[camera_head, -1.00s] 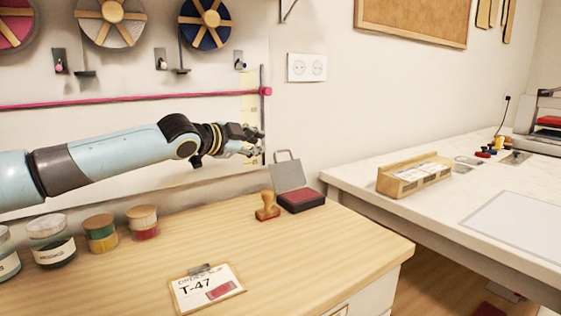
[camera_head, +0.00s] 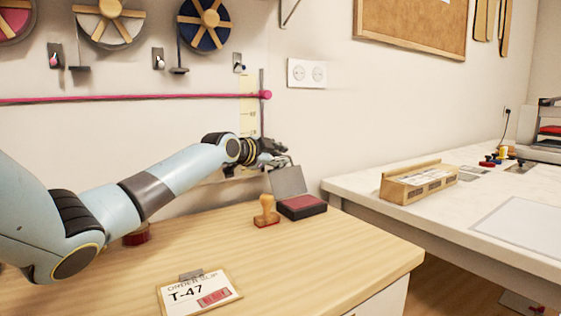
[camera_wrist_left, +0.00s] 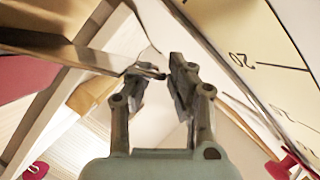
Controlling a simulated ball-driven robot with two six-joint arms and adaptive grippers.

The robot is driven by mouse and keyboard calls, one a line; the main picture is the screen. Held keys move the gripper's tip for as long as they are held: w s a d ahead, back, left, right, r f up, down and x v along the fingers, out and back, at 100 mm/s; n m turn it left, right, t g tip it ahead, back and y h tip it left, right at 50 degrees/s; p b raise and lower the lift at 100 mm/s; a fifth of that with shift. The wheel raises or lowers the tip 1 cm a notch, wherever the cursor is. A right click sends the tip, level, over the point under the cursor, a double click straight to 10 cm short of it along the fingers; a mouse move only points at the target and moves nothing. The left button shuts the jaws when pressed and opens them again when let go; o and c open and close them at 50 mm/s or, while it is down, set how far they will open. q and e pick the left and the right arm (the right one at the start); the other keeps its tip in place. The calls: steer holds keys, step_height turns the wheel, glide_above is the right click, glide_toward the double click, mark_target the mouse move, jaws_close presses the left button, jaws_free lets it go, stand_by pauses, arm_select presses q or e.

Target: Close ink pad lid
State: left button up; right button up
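The ink pad (camera_head: 302,207) is a dark case with a red pad at the back right of the wooden table. Its grey lid (camera_head: 289,180) stands raised at the pad's back edge. My left gripper (camera_head: 285,159) is at the lid's top edge, in front of the wall, and covers most of the lid's loop handle. In the left wrist view the two fingers (camera_wrist_left: 166,72) show a narrow gap, with the lid's grey edge (camera_wrist_left: 60,50) beside the left fingertip. I cannot tell whether they touch the handle. My right gripper is in no view.
A wooden stamp (camera_head: 266,211) stands just left of the pad. A clipboard slip marked T-47 (camera_head: 200,293) lies at the front. A white table (camera_head: 400,215) stands at the right beyond a gap.

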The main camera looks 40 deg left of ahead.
arm_select(q)
steer(key=shift+w, duration=0.2)
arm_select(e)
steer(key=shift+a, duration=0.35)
arm_select(q)
steer(key=shift+c, duration=0.2)
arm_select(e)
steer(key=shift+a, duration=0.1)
arm_select(q)
jaws_close()
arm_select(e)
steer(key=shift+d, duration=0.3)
arm_select(q)
steer(key=shift+d, duration=0.1)
